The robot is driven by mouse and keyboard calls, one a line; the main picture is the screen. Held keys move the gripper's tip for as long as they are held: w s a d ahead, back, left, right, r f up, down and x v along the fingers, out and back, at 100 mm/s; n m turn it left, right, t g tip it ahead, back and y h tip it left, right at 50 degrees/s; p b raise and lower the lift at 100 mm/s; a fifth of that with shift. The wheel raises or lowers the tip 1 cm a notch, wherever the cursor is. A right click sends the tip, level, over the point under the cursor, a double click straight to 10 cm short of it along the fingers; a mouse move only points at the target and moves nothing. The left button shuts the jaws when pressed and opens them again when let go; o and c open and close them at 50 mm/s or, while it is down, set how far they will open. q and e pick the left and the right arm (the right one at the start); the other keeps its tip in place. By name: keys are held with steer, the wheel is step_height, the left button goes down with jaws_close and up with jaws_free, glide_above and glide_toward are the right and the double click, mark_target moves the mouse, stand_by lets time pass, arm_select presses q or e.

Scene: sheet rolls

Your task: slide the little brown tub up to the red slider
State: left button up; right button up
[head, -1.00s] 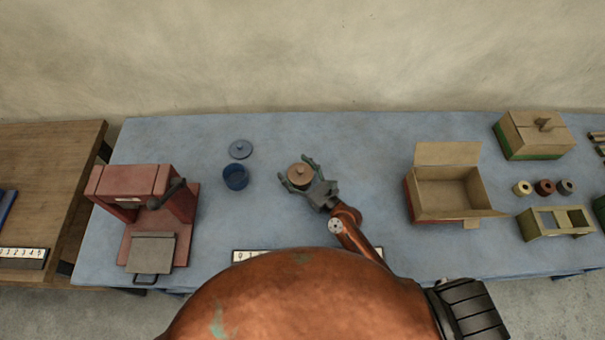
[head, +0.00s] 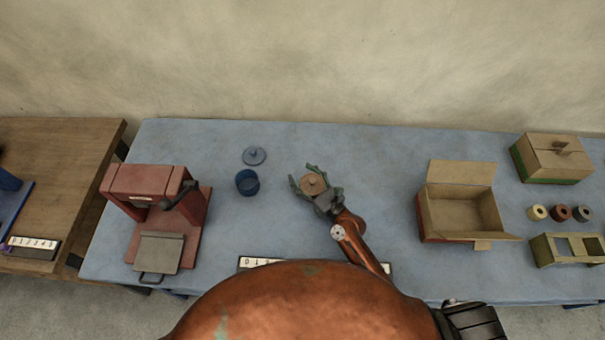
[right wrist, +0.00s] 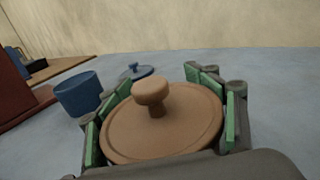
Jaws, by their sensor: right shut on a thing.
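The little brown tub (head: 313,182), with its round knobbed lid, sits among the fingers of my right gripper (head: 311,184), right of the blue cup. My right gripper is shut on it. The right wrist view shows the brown lid (right wrist: 188,125) close up, with green finger pads on both sides; the tub's wall is mostly hidden. A white numbered scale (head: 262,262) lies at the table's front edge, its middle covered by my own body. I cannot see a red slider. My left gripper is not in view.
A blue cup (head: 247,183) and a blue lid (head: 254,155) are left of the tub. A red press (head: 150,185) stands further left. An open cardboard box (head: 460,205) stands right, with several spools beyond. The blue tabletop between tub and box is clear.

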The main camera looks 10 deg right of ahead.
mark_target(315, 187)
steer(key=shift+c, duration=1.2)
steer(key=shift+c, duration=0.9)
steer(key=o, duration=1.2)
steer(key=shift+o, duration=0.2)
steer(key=shift+s+d, duration=0.25)
steer(key=shift+s, duration=0.25)
steer(key=v, duration=0.6)
steer(key=r+p, duration=0.3)
steer(key=r, duration=0.5)
steer(key=shift+s+p, duration=0.2)
steer(key=shift+p, duration=0.1)
steer(key=shift+d, duration=0.1)
